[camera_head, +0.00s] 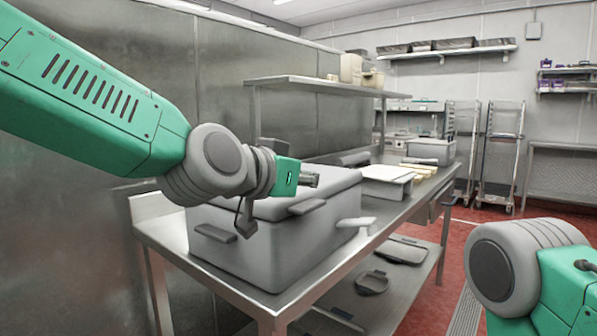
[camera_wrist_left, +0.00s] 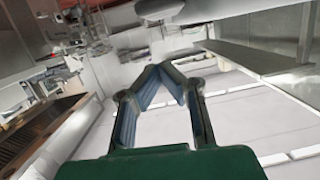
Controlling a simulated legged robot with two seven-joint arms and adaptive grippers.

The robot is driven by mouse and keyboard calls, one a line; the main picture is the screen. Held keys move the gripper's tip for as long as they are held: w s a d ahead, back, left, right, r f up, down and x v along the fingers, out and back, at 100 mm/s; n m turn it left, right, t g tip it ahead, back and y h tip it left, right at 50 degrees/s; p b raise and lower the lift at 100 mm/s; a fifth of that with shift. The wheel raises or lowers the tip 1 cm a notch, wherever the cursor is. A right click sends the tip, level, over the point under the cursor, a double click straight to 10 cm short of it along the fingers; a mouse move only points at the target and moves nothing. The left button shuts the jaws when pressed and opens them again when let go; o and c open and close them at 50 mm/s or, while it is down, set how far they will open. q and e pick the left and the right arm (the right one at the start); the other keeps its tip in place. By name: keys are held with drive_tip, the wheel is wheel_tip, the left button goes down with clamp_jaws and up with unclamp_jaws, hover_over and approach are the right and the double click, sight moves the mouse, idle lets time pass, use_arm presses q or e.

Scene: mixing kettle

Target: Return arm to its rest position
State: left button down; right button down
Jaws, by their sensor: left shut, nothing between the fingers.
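My left arm (camera_head: 95,95) comes in from the upper left, green with a grey joint. My left gripper (camera_head: 310,180) is in front of and above the large grey box-shaped kettle (camera_head: 265,250), near its lid (camera_head: 290,200). In the left wrist view the two fingers (camera_wrist_left: 163,72) meet at their tips, with nothing between them. I cannot tell from the head view whether the gripper touches the lid. Part of my right arm (camera_head: 510,265) shows at the lower right; its gripper is out of view.
The kettle stands on a steel table (camera_head: 395,213) with a lower shelf (camera_head: 370,308). A white tray-like box (camera_head: 385,182) stands behind the kettle. A steel shelf (camera_head: 315,85) overhangs the table. Wheeled racks (camera_head: 500,150) stand at the back. Red floor (camera_head: 450,260) is open at the right.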

use_arm(q)
drive_tip(key=v, duration=0.9)
drive_tip(key=s+a+f+n+g+y+p, duration=0.15)
drive_tip(key=a+f, duration=0.25)
drive_tip(key=f, duration=0.7)
drive_tip(key=s+a+f+n+g+y, duration=0.1)
drive_tip(key=a+f+n+g+y, duration=0.15)
drive_tip(key=f, duration=0.95)
drive_tip(key=s+a+f+n+g+y, duration=0.15)
drive_tip(key=a+f, duration=0.25)
drive_tip(key=f, duration=0.7)
drive_tip(key=s+a+f+g+y, duration=0.1)
drive_tip(key=s+a+f+g, duration=0.1)
drive_tip(key=s+a+f, duration=0.3)
drive_tip(key=s+a+f+n+g+y, duration=0.1)
drive_tip(key=s+a+f, duration=0.5)
drive_tip(key=s, duration=0.7)
drive_tip(key=s+a+f+n+g+y+p, duration=0.1)
drive_tip(key=s+a+f+g+y, duration=0.1)
drive_tip(key=s+a+f, duration=0.3)
drive_tip(key=s+f, duration=0.4)
drive_tip(key=shift+a+g, duration=0.3)
drive_tip(key=shift+g, duration=0.05)
drive_tip(key=shift+w+f, duration=0.15)
